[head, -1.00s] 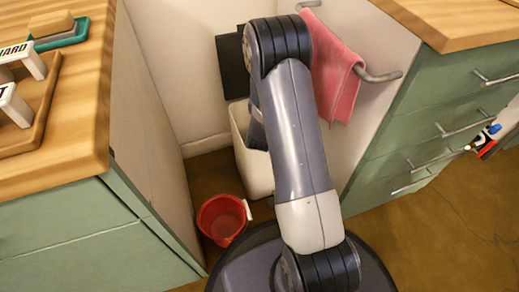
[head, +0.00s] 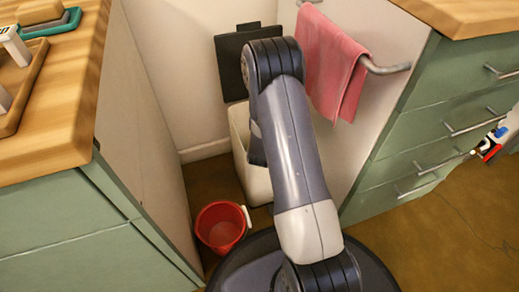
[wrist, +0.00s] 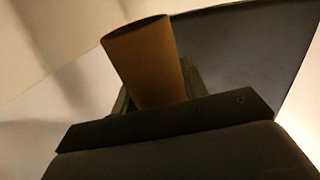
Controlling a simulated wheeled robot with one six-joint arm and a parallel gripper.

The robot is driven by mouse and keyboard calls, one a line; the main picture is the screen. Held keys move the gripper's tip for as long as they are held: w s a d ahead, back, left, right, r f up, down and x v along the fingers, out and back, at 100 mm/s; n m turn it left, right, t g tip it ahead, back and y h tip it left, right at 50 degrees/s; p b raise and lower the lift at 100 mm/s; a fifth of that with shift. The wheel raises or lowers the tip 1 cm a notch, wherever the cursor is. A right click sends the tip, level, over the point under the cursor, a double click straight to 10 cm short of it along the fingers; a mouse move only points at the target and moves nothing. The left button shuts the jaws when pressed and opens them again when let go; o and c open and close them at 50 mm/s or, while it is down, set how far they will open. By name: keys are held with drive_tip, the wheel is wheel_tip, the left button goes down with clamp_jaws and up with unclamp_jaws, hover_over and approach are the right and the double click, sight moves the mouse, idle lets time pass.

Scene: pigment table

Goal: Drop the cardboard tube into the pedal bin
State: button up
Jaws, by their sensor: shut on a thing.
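The brown cardboard tube (wrist: 145,55) stands up out of my gripper (wrist: 153,88) in the wrist view. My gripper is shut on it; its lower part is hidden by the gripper. The pale pedal bin (head: 257,182) stands on the floor between the cabinets in the head view, its dark lid (head: 234,72) raised against the wall. My arm covers much of the bin's mouth and hides the gripper and tube there. A dark panel, apparently the lid (wrist: 240,50), is behind the tube in the wrist view.
A red bucket (head: 220,228) stands on the floor left of the bin. A pink towel (head: 332,65) hangs on a rail (head: 385,69) at the right. Green cabinets (head: 62,218) with a wooden top (head: 75,85) flank the gap.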

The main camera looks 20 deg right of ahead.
drive_tip(key=o, duration=1)
drive_tip(key=shift+r, duration=0.1)
wheel_tip(320, 180, up, 10)
drive_tip(key=p, duration=0.4)
drive_tip(key=shift+p, duration=0.3)
wheel_tip(320, 180, down, 11)
drive_tip(key=b, duration=0.5)
wheel_tip(320, 180, up, 6)
drive_tip(key=p, duration=0.3)
drive_tip(key=shift+r, duration=0.2)
drive_tip(key=shift+f, duration=0.1)
